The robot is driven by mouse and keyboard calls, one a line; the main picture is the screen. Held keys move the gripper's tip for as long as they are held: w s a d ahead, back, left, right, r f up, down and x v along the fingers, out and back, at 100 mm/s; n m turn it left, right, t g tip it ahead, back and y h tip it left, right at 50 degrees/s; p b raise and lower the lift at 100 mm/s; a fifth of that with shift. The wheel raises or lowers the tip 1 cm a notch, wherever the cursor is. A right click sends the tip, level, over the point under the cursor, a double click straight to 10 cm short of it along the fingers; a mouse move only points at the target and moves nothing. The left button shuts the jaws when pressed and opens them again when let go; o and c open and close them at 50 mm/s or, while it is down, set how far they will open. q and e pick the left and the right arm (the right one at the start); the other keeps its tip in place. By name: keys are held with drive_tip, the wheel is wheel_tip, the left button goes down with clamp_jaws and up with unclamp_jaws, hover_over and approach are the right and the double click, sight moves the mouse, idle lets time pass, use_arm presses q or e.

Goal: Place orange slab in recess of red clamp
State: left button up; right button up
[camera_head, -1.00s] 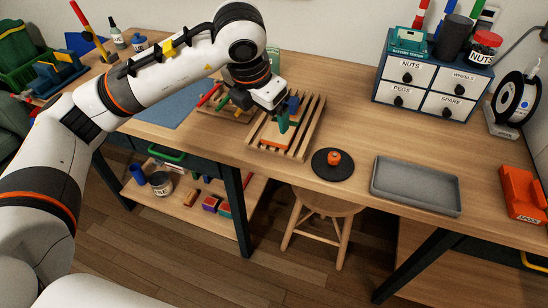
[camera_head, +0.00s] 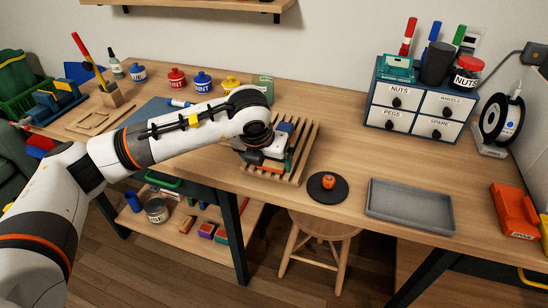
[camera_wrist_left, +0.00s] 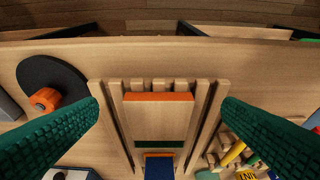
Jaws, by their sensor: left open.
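The orange slab (camera_wrist_left: 158,97) lies across the slatted wooden rack (camera_wrist_left: 113,110) in the left wrist view. A dark green piece (camera_wrist_left: 160,144) and a blue piece (camera_wrist_left: 158,168) line up behind it. My left gripper (camera_wrist_left: 162,112) is open, its green fingers on either side of the slab and apart from it. In the head view my left gripper (camera_head: 275,162) is over the rack (camera_head: 309,139) and hides most of the slab. A red piece (camera_head: 40,144) shows at the table's left edge; I cannot tell whether it is the clamp. My right gripper is out of view.
A black disc (camera_head: 318,188) with a small orange object and a grey tray (camera_head: 410,207) lie right of the rack. A labelled drawer box (camera_head: 412,112) and an orange-red holder (camera_head: 516,211) stand further right. A wooden board (camera_head: 92,119) lies at the left.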

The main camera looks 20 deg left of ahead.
use_arm(q)
drive_tip(key=shift+x, duration=1.35)
drive_tip(key=c, duration=1.1)
drive_tip(key=shift+d+r, duration=0.1)
drive_tip(key=shift+r, duration=0.05)
drive_tip(key=shift+c, duration=0.2)
